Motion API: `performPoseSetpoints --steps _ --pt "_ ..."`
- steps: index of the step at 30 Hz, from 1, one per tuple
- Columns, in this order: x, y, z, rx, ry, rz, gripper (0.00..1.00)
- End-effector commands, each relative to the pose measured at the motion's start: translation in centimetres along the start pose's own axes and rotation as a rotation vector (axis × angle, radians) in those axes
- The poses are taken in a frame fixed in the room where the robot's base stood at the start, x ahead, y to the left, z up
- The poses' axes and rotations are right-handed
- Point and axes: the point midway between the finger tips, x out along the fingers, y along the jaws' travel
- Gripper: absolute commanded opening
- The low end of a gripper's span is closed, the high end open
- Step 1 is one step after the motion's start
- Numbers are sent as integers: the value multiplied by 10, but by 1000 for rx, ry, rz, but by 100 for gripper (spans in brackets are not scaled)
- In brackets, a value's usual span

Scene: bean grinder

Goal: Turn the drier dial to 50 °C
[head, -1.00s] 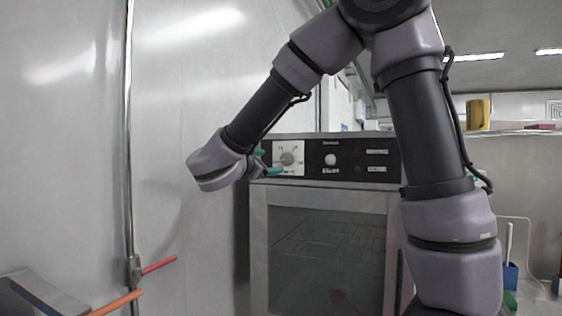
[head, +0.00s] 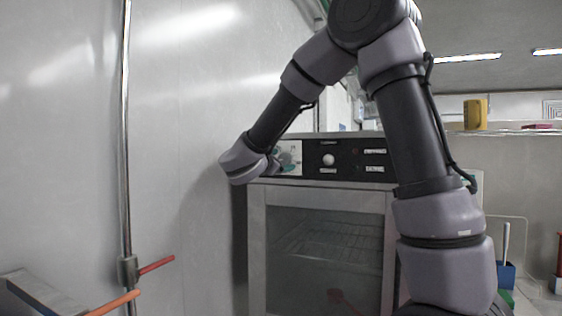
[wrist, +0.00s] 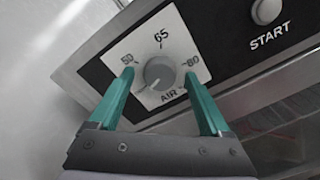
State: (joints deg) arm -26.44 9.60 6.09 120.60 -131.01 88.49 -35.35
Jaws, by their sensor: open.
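The drier dial (wrist: 159,73) is a round grey knob on a white plate, marked 50, 65, 80 and AIR in the wrist view. Its pointer is too indistinct to read with certainty. My gripper (wrist: 158,76) is open, its two green fingers on either side of the dial, the left tip near the 50 mark and the right near 80. I cannot tell whether the fingers touch the knob. In the head view my gripper (head: 279,160) is in front of the white dial plate (head: 294,147) and hides most of the dial.
The drier (head: 324,255) has a dark glass door below the black control panel (head: 345,157). A round START button (wrist: 266,11) is right of the dial. A metal wall (head: 185,120) stands close on the left, with a vertical pipe (head: 124,130) and red and orange handles.

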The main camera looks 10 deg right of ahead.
Motion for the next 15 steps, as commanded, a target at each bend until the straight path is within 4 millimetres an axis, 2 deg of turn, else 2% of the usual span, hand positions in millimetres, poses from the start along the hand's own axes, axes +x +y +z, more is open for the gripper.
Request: performPoseSetpoints --steps 1,2,6,8,15 --pt "0 0 0 0 0 0 81" --pt "0 0 0 0 0 0 74" --pt "0 0 0 0 0 0 20" --pt "0 0 0 0 0 0 0" --pt "0 0 0 16 0 -1 0"
